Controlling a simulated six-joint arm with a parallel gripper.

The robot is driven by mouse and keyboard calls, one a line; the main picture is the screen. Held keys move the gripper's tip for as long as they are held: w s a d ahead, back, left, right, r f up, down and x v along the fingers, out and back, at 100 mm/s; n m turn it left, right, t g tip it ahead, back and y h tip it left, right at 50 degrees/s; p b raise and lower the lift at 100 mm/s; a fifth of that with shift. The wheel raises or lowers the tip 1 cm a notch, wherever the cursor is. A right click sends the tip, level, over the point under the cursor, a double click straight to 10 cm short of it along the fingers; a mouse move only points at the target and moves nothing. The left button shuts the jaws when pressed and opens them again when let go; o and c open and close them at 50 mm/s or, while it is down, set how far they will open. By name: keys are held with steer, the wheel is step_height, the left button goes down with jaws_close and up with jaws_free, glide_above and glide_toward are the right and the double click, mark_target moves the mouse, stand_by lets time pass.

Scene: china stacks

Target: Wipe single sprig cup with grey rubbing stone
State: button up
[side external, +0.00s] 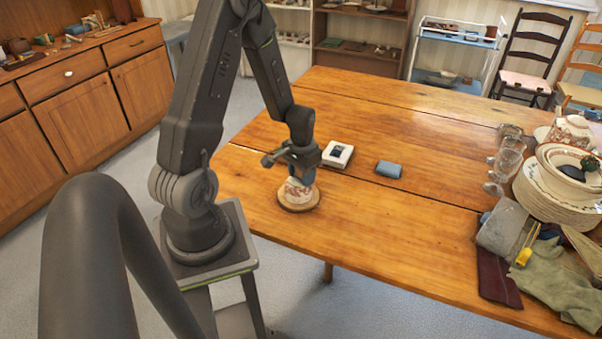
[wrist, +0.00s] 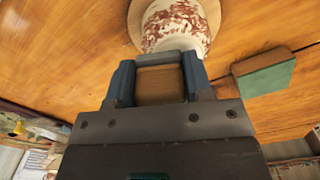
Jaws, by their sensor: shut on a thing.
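The white cup (side external: 298,188) with mottled red-brown marks stands on a round wooden board (side external: 313,206) near the table's left edge. The cup is large at the top of the wrist view (wrist: 182,22), with the board (wrist: 135,22) behind it. My gripper (wrist: 157,82) is shut on a small block (wrist: 160,86) with a tan face and a grey edge, which appears to be the rubbing stone. The block's grey edge overlaps the cup in the wrist view; I cannot tell whether they touch. In the side view my gripper (side external: 303,170) is right above the cup and hides the block.
A white block with a dark top patch (side external: 337,154) and a blue sponge-like block (side external: 389,169) lie right of the cup. A brown-and-green block (wrist: 264,72) shows in the wrist view. Plates (side external: 550,195), glasses (side external: 506,160) and cloths (side external: 555,275) crowd the right side. The table's middle is clear.

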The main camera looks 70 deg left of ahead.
steer(key=shift+r, duration=3.05)
